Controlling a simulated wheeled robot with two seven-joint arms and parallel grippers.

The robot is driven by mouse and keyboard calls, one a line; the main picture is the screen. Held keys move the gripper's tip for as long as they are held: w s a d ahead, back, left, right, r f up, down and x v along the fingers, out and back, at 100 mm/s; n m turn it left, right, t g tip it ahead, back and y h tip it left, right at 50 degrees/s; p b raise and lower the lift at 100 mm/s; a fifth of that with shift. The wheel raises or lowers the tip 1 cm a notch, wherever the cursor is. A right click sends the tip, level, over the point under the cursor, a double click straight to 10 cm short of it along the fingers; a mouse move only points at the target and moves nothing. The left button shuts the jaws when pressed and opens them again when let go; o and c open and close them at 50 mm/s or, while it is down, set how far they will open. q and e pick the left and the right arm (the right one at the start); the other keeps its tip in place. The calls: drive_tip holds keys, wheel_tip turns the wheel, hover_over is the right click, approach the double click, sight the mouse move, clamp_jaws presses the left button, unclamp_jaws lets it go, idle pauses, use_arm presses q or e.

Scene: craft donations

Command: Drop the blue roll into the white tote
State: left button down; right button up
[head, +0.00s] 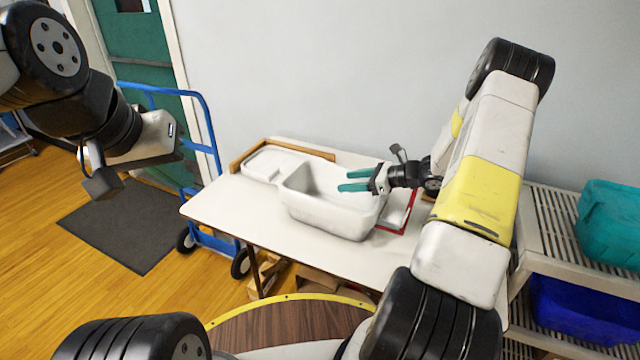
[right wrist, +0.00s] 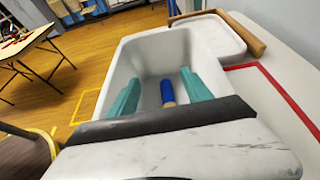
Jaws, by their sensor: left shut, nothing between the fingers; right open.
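The white tote (head: 335,215) stands on the white table, open at the top. My right gripper (head: 355,181) is open, its teal fingers spread over the tote's right part. In the right wrist view the tote (right wrist: 128,58) surrounds the fingers. The blue roll (right wrist: 167,92) shows there between the two fingers, apart from both, within the tote's walls. I cannot tell whether it touches the tote's floor. The roll has a tan near end and is hidden in the head view. My left gripper (head: 155,143) is shut and empty, well left of the table; its fingers are hard to make out.
A shallow white tray (head: 262,163) and a wooden strip (head: 300,149) lie behind the tote. Red tape (head: 408,220) marks the table right of it. A blue hand truck (head: 208,130) stands left of the table. A shelf with a teal bin (head: 610,222) and a blue bin (head: 580,312) is at right.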

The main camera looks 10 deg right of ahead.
drive_tip(key=v, duration=0.7)
drive_tip(key=shift+s+d, duration=0.15)
drive_tip(key=shift+d, duration=0.05)
drive_tip(key=s+a+r+n+g+h, duration=0.2)
drive_tip(key=s+a+r+n, duration=0.3)
drive_tip(key=a+r+n, duration=0.15)
drive_tip(key=s+a+r+n+g+h, duration=0.1)
drive_tip(key=s+a+r+n+g, duration=0.2)
drive_tip(key=s+a+r+n, duration=0.35)
drive_tip(key=s+r+n+t+h, duration=0.2)
drive_tip(key=s+r+n, duration=0.3)
drive_tip(key=s, duration=0.3)
drive_tip(key=s+r+n+t+h, duration=0.2)
drive_tip(key=s+r+n+h, duration=0.2)
drive_tip(key=s+r+n, duration=0.2)
drive_tip(key=shift+s+a+r+n, duration=0.25)
drive_tip(key=shift+s+n, duration=0.35)
drive_tip(key=shift+s, duration=0.4)
